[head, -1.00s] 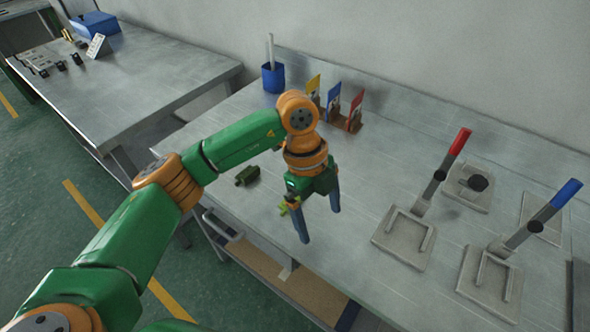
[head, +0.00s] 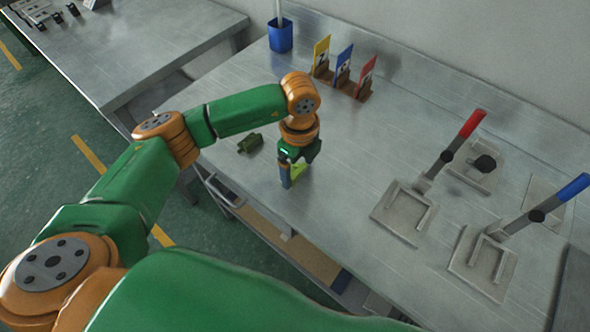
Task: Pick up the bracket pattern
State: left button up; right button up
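A small yellow-green piece (head: 298,171), which may be the bracket pattern, is at the fingers of my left gripper (head: 290,176), low near the front edge of the bench. One blue finger shows in front of the piece; the other is mostly hidden, so I cannot tell whether the fingers are closed on it. A dark green part (head: 250,143) lies on the bench left of the gripper, apart from it. My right gripper is not in view.
The grey bench (head: 350,210) holds several fixtures with levers on the right, one with a red handle (head: 473,123) and one with a blue handle (head: 573,187). Coloured cards (head: 343,62) and a blue cup (head: 280,36) stand at the back. The bench middle is clear.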

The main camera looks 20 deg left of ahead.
aim_at(298, 171)
pick_arm(q)
jog(key=c, duration=1.1)
jog(key=shift+r, duration=0.1)
jog(key=shift+r, duration=0.25)
notch_tip(298, 171, up, 3)
jog(key=shift+s+f+b, duration=0.1)
jog(key=shift+s+b, duration=0.05)
jog(key=shift+b, duration=0.15)
jog(key=s+r+b, duration=0.1)
jog(key=s+r, duration=0.8)
jog(key=s, duration=0.4)
jog(key=shift+s+d+r+b, duration=0.3)
jog(key=shift+s+d+b, duration=0.1)
